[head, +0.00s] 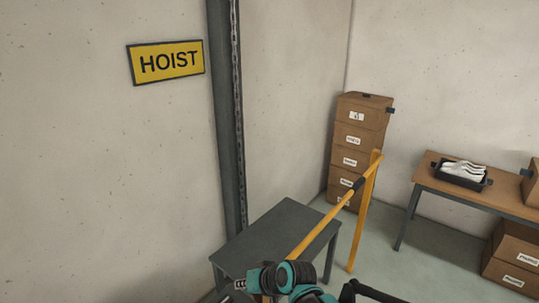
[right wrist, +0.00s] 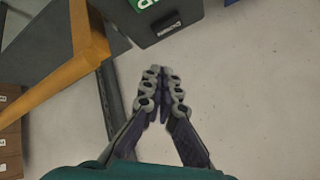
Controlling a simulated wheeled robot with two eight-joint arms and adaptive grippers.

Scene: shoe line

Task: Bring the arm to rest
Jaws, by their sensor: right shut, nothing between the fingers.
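My right gripper (right wrist: 162,76) points up the middle of the right wrist view, over bare pale floor. Its two jointed grey fingers lean together and meet at the tips, with nothing between them. In the head view the teal and black links of my arm show at the bottom edge, in front of the grey table and the yellow rail; the fingers are hard to make out there. My left gripper is not in view.
A yellow rail (head: 329,219) stands by a grey table (head: 277,232); the rail is also close left of the fingers in the wrist view (right wrist: 75,65). Stacked cartons (head: 358,140) stand in the corner. A bench (head: 510,201) with a black tray (head: 461,179) is at right.

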